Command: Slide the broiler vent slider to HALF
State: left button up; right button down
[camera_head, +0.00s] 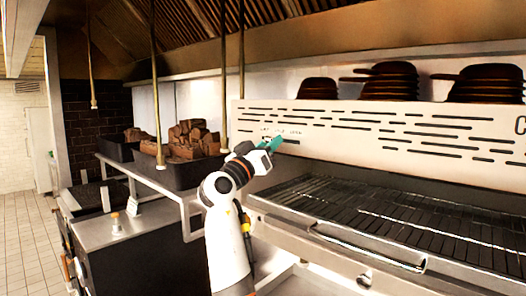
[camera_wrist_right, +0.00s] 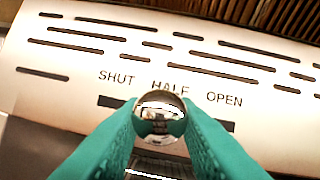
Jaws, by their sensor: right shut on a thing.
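The broiler vent slider's round shiny knob (camera_wrist_right: 160,116) sits in front of a dark slot below the printed words SHUT, HALF and OPEN. In the right wrist view the knob overlaps the lower part of HALF, between SHUT on the left and OPEN on the right. My right gripper's teal fingers (camera_wrist_right: 158,128) are shut on the knob, one at each side. In the head view the right gripper (camera_head: 270,144) is at the left part of the white slotted vent panel (camera_head: 350,150), and the knob is hidden by the fingers. My left gripper is not in view.
A broiler grill rack (camera_head: 400,225) lies below the panel, with a steel front rail (camera_head: 330,240). Stacks of dark pans (camera_head: 388,82) stand above the panel. Dark trays of brown chunks (camera_head: 190,170) sit at left. Thin vertical rods (camera_head: 155,80) hang near my right arm.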

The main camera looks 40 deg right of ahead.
jog(key=shift+s+r, duration=0.2)
jog(key=shift+s, duration=0.65)
jog(key=shift+w, duration=0.3)
jog(key=c, duration=1.6)
grip_release()
jog(key=shift+w+f, duration=0.2)
jog(key=shift+w, duration=0.15)
jog(key=o, duration=0.3)
jog(key=shift+w, duration=0.2)
jog(key=shift+o, duration=0.5)
jog(key=shift+s+r, duration=0.1)
jog(key=shift+s, duration=0.25)
jog(key=shift+a, duration=0.1)
jog(key=shift+a+f+b, duration=0.25)
jog(key=shift+f+b, duration=0.1)
pick_arm(q)
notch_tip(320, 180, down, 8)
jog(key=b, duration=0.6)
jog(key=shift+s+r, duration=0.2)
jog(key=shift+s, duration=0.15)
pick_arm(e)
jog(key=v, duration=1.1)
jog(key=shift+a, duration=0.15)
